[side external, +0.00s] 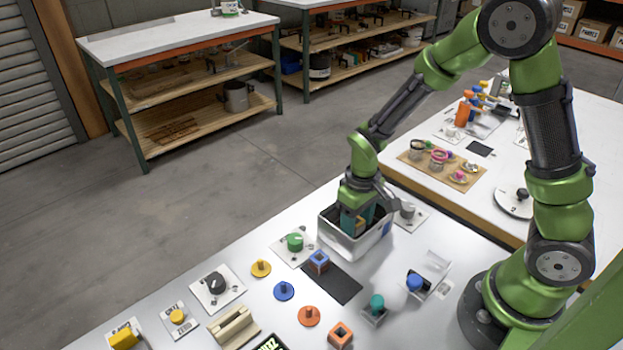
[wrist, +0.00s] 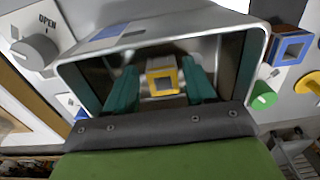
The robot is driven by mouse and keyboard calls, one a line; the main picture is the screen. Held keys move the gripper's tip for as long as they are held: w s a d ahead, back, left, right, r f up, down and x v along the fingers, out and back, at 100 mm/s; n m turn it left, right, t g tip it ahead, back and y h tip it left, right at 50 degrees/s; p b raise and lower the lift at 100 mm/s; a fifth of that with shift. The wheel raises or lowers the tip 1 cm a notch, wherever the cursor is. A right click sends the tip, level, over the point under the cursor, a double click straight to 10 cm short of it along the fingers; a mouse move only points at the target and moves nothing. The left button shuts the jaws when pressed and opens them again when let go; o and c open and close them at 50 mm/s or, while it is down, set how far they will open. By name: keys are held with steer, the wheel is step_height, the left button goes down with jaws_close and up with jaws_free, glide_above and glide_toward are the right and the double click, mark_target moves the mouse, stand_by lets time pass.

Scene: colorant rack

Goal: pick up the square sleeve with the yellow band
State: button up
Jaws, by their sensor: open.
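The square sleeve with the yellow band (wrist: 162,77) is inside the grey metal bin (side external: 368,246). My gripper (wrist: 161,88) is open, with one teal finger on each side of the sleeve. Gaps show between the fingers and the sleeve. In the side view my gripper (side external: 358,216) reaches down into the bin, and a bit of yellow shows by the fingers. The bin's near wall hides the sleeve's lower part there.
The bin's walls (wrist: 254,75) stand close around my gripper. A blue-banded square sleeve (side external: 318,262) is outside the bin by a dark mat (side external: 338,285). A green knob (side external: 295,242) stands at left, and a grey knob (side external: 407,210) at right. An orange-banded sleeve (side external: 340,335) is nearer the front.

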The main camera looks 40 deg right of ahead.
steer(key=c, duration=1)
steer(key=shift+r, duration=0.15)
step_height(320, 180, up, 8)
steer(key=w+a+n, duration=0.1)
steer(key=w+a, duration=0.1)
steer(key=a, duration=0.5)
steer(key=w+a+n, duration=0.2)
steer(key=a, duration=0.5)
steer(key=w+a+n, duration=0.1)
steer(key=w+a, duration=0.1)
steer(key=a, duration=0.5)
steer(key=shift+w+r+n, duration=0.1)
steer(key=shift+r+n, duration=0.15)
steer(key=shift+n, duration=0.05)
steer(key=shift+w+a+r, duration=0.15)
steer(key=shift+a+r, duration=0.05)
steer(key=shift+r, duration=0.15)
